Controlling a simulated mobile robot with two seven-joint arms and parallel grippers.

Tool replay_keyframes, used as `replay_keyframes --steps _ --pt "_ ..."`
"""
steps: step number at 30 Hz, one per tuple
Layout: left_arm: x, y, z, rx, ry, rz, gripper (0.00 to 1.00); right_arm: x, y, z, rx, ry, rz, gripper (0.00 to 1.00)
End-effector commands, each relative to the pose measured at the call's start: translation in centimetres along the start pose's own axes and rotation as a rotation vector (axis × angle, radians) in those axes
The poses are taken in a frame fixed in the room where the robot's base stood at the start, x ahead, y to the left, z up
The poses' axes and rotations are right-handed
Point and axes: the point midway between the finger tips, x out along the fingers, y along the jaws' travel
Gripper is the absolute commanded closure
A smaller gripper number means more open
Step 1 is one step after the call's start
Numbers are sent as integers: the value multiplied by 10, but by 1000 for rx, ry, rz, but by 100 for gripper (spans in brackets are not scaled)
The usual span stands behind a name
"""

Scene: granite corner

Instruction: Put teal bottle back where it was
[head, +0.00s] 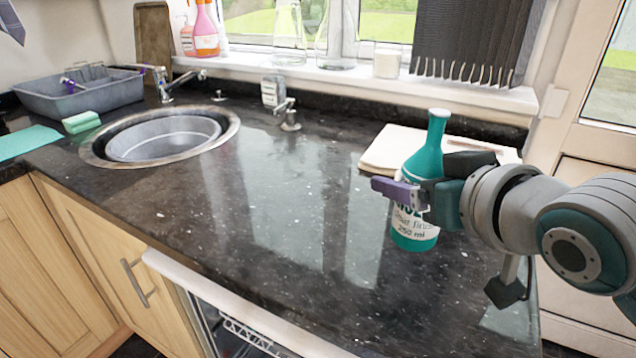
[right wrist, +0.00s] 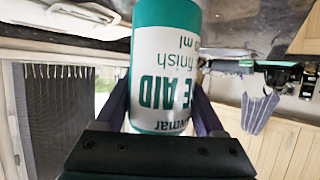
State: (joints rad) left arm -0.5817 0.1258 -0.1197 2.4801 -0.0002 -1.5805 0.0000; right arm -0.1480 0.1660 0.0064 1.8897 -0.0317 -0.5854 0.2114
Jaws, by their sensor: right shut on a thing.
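The teal bottle (head: 421,165) has a long neck and a white label, and stands upright at the right part of the dark granite counter (head: 260,200). My right gripper (head: 402,193) reaches in from the right and is shut around the bottle's middle. In the right wrist view the bottle (right wrist: 165,75) fills the space between the two fingers and appears upside down. I cannot tell for sure whether its base touches the counter. My left gripper is not in view.
A cream board or book (head: 385,152) lies just behind the bottle. The counter's middle is clear. Glassware stands on the windowsill (head: 350,82).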

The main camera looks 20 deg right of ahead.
Motion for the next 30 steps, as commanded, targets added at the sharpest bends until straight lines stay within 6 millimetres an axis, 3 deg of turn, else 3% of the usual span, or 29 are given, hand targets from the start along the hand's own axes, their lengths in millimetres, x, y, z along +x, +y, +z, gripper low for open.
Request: replay_keyframes --steps 3,8,15,27,28,30 --pt "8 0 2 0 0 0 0 9 0 21 1 2 0 100" --pt "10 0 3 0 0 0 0 14 0 32 1 3 -1 100" --pt "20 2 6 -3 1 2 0 27 0 62 2 2 -1 100" --pt "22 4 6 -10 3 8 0 29 0 66 1 4 -1 100" --pt "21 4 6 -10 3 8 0 29 0 66 1 1 0 27" --pt "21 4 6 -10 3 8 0 28 0 66 1 1 0 19"
